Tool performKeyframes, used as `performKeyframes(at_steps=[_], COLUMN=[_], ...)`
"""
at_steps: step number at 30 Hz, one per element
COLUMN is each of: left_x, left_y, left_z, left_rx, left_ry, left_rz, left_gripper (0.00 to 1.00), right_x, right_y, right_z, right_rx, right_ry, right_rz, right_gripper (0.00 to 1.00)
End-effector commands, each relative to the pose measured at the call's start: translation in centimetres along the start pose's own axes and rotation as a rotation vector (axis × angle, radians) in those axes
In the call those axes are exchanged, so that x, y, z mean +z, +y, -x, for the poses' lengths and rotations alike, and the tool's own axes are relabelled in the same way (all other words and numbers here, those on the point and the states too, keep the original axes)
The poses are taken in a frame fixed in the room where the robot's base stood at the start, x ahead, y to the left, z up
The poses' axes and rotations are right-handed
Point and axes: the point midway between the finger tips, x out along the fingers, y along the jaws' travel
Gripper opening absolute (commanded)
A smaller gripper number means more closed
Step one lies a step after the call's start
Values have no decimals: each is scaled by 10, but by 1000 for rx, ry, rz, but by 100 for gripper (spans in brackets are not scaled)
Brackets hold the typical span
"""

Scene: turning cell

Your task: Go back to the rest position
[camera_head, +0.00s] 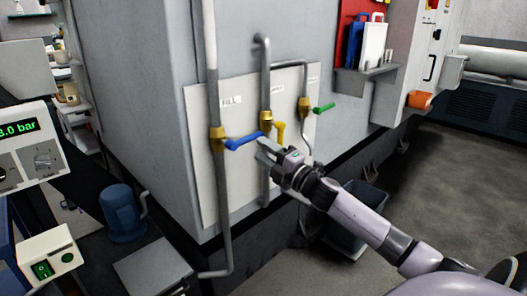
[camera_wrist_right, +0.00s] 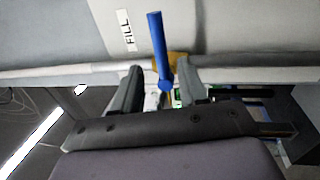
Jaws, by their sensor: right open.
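My right gripper (camera_head: 268,148) reaches in from the lower right to the valve panel (camera_head: 290,90). It is open. Its fingertips are close to the end of the blue lever (camera_head: 244,141), which points right from the left pipe's brass valve. In the right wrist view the blue lever (camera_wrist_right: 158,48) stands in line with the gap between the open fingers (camera_wrist_right: 162,72); I cannot tell whether they touch it. My left gripper is not in view.
A green lever (camera_head: 324,108) is on the right pipe. A dark bin (camera_head: 355,215) stands on the floor below my right arm. A blue motor (camera_head: 122,212) and a gauge box (camera_head: 35,150) are at the left. The floor at the right is open.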

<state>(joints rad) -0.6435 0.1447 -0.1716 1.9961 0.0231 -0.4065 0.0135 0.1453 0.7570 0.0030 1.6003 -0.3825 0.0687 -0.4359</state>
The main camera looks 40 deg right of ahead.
Motion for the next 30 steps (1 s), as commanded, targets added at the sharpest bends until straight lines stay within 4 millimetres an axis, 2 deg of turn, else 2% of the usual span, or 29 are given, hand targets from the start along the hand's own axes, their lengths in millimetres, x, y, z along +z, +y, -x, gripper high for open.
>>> performKeyframes(at_steps=[12, 14, 17, 20, 24, 27, 30], left_x=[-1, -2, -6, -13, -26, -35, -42], left_y=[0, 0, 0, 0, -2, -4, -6], left_z=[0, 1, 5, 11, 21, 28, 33], left_rx=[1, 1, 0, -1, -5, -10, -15], left_ry=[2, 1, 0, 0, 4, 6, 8], left_rz=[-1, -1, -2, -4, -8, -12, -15], left_gripper=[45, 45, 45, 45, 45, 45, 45], right_x=[-1, -4, -22, -54, -111, -154, -194], right_y=[-1, -6, -30, -71, -129, -158, -175], right_z=[0, 2, 14, 41, 100, 149, 198], right_rx=[-2, -13, -64, -160, -330, -449, -559], right_ry=[0, -1, -6, -30, -110, -193, -294], right_rz=[-3, -23, -121, -302, -625, -851, -1063], right_gripper=[42, 42, 42, 42, 42, 42, 42])
